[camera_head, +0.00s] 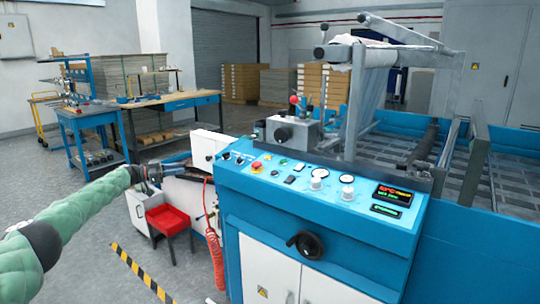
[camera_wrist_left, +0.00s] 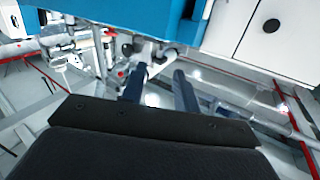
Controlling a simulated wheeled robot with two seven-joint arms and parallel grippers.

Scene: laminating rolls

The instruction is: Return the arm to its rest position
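My left arm (camera_head: 85,204), in a green padded sleeve, reaches in from the left in the head view. My left gripper (camera_head: 180,164) is at its end, left of the blue laminating machine (camera_head: 300,213) and in front of its white side parts. In the left wrist view the gripper (camera_wrist_left: 159,72) shows two dark fingers with a gap between them and nothing held there. Whether it touches the machine's side is hard to tell. My right arm and gripper are not in view.
A workbench (camera_head: 170,103) and a blue tool table (camera_head: 90,120) stand behind. Yellow-black floor tape (camera_head: 140,272) crosses the open grey floor at the left.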

